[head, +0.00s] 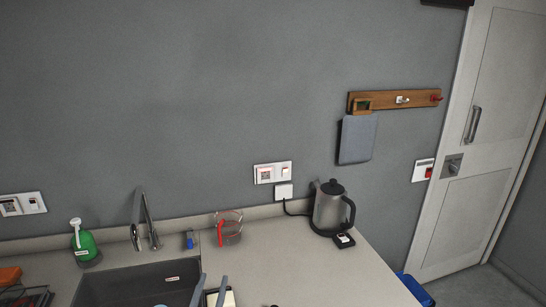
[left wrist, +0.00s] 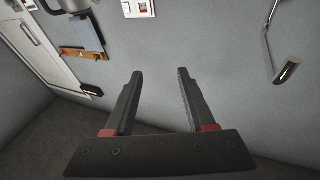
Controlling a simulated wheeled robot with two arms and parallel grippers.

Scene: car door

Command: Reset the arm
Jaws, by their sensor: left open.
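My left gripper (head: 211,291) shows only by its fingertips at the bottom edge of the head view, in front of the sink's right side. In the left wrist view its two dark fingers (left wrist: 158,76) stand apart with nothing between them, against the grey wall. The rest of my left arm is hidden below the head view. My right gripper is in neither view.
A sink (head: 135,285) with a tap (head: 146,220) lies at the left of the counter (head: 290,260). A measuring cup (head: 229,228) and a kettle (head: 331,208) stand along the back. A door (head: 480,140) is at the right. The counter's middle is mostly clear.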

